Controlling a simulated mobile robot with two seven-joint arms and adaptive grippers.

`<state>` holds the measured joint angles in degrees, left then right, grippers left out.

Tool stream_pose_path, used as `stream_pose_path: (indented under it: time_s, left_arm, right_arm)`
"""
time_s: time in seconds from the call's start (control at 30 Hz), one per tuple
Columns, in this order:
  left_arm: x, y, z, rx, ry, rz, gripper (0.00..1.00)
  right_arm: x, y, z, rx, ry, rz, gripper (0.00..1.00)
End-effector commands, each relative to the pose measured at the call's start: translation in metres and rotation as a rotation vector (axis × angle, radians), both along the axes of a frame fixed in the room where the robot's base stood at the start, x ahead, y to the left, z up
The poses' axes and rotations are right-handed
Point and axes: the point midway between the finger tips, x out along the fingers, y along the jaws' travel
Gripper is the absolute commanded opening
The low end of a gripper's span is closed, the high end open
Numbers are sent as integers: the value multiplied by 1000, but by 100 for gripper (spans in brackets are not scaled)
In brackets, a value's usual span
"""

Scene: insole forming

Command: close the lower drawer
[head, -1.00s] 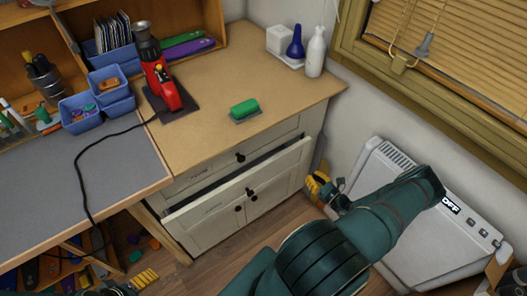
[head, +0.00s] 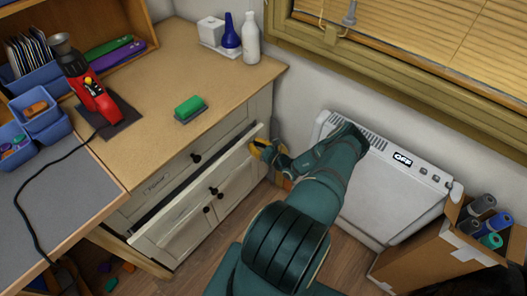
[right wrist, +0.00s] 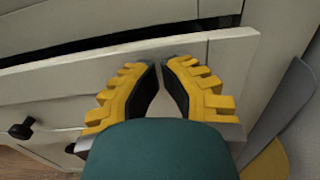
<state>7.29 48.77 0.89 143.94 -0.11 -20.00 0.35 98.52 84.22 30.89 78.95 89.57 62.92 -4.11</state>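The lower drawer (head: 190,204) of the white cabinet is partly open, with a dark gap behind the top edge of its front. It has a small dark knob. In the right wrist view the drawer front (right wrist: 60,96) crosses the picture, with the gap above it. My right gripper (head: 257,146) is at the right end of the drawer front. In the right wrist view its yellow fingers (right wrist: 159,66) have their tips close together, with nothing between them, in front of the panel. I cannot tell whether they touch it. My left gripper is not in view.
The upper drawer (head: 160,180) above looks shut. The worktop (head: 150,140) holds a red heat tool (head: 92,95) and a green block (head: 189,108). A white heater (head: 385,190) stands right of my arm, and a cardboard box (head: 440,255) with rolls stands at the lower right.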

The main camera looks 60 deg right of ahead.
Motion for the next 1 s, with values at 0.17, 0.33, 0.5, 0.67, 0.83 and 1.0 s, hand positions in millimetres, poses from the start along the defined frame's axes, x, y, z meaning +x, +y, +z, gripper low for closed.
stream_pose_path:
  time_s: [0.17,0.33,0.5,0.67,0.83,1.0]
  left_arm:
    - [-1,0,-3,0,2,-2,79]
    - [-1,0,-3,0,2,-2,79]
    - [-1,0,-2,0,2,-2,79]
    - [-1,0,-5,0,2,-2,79]
    - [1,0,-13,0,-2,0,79]
    - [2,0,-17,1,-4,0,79]
  right_arm:
    - [13,-3,0,0,-1,0,0]
    - [16,-4,0,1,0,0,0]
    - [15,-4,0,1,0,0,0]
    - [23,-5,0,0,-1,2,0]
    - [51,-12,-2,0,-2,3,0]
    - [67,-16,-1,0,0,0,0]
